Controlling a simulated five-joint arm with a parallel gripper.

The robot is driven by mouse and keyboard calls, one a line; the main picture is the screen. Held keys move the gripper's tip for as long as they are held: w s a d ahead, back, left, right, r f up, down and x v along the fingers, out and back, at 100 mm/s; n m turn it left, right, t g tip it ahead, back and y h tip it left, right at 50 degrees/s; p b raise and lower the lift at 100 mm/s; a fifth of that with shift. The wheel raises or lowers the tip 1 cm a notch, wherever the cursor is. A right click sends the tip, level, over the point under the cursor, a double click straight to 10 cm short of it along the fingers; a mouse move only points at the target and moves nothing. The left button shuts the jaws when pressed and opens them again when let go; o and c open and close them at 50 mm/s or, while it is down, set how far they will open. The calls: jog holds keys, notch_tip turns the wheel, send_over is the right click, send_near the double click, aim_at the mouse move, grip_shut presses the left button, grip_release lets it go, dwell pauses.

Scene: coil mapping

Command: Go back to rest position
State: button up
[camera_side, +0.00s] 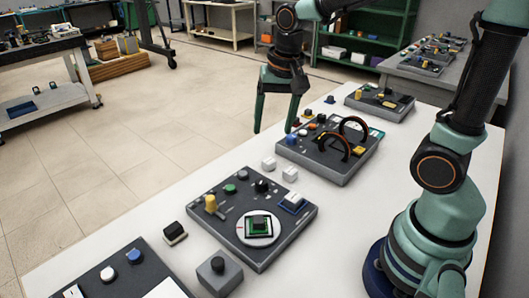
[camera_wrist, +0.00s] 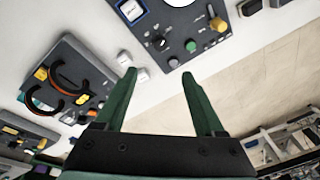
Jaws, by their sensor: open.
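My gripper (camera_side: 274,128) hangs above the far left edge of the white table in the side view, fingers pointing down, spread apart with nothing between them. In the wrist view the two green fingers of my gripper (camera_wrist: 159,75) are also apart and empty. The grey panel with arched black and orange coils (camera_side: 333,150) lies just right of my gripper in the side view, and it shows at left in the wrist view (camera_wrist: 72,85). The nearer grey panel (camera_side: 222,222) carries a white disc (camera_side: 247,240) with a green square piece (camera_side: 259,225) on it.
Two small white blocks (camera_side: 269,163) (camera_side: 290,174) lie between the panels. A grey box with a black knob (camera_side: 219,273) and a black-and-white block (camera_side: 174,233) sit near the front. Another panel (camera_side: 380,101) lies farther back. Open floor (camera_side: 130,150) lies left of the table.

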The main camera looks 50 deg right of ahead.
jog(key=s+r+n+t, duration=0.3)
jog(key=s+n, duration=0.4)
jog(key=shift+d+r+n+t, duration=0.2)
jog(key=shift+r+n+t, duration=0.1)
jog(key=shift+r+n, duration=0.1)
dwell(0.5)
